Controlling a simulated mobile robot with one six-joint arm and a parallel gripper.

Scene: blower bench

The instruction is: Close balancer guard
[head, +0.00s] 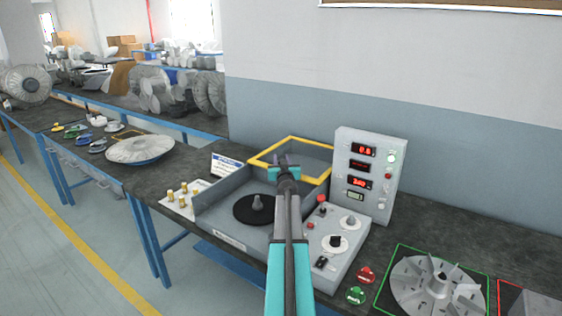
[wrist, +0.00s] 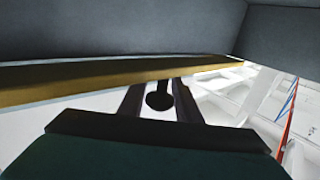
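The balancer guard, a clear panel in a yellow frame (head: 291,137), stands raised and tilted at the back of the grey balancer housing (head: 228,238). Below it, the black round plate (head: 247,212) with a grey spindle (head: 257,203) is uncovered. My gripper (head: 285,158) is in front of the guard's panel, over the rear of the housing. In the wrist view the yellow frame bar (wrist: 60,86) crosses just beyond my gripper (wrist: 158,84). Its fingers are apart, with a dark round knob-like shape (wrist: 159,101) showing between them. Whether the fingers touch the bar is unclear.
A control box with red displays (head: 367,170) and a knob panel (head: 335,242) stand right of the housing. Brass weights (head: 183,193) and a sign (head: 227,165) are at its left.

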